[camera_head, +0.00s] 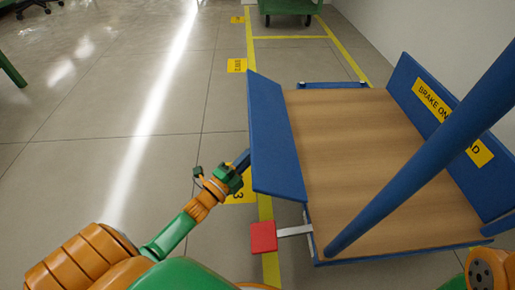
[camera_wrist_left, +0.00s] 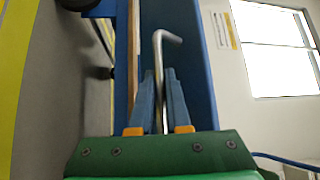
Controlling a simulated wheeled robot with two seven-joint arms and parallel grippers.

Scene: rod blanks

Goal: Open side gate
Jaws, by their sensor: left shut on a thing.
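The side gate (camera_head: 275,140) is a blue panel along the left edge of a cart with a wooden deck (camera_head: 345,150). It stands up from the deck edge, leaning somewhat outward. My left gripper (camera_head: 240,163) is at the gate's outer face. In the left wrist view my left gripper (camera_wrist_left: 160,98) is shut on a bent silver metal rod (camera_wrist_left: 158,60), with a finger on each side. A blue panel (camera_wrist_left: 195,60) of the cart lies behind the rod. How the rod joins the gate is hidden. My right gripper is out of view.
A blue end panel with a yellow brake label (camera_head: 430,100) stands at the deck's right. A thick blue bar (camera_head: 420,155) crosses above the deck. A red pedal (camera_head: 263,237) sticks out at the front left. Floor left of the cart is clear.

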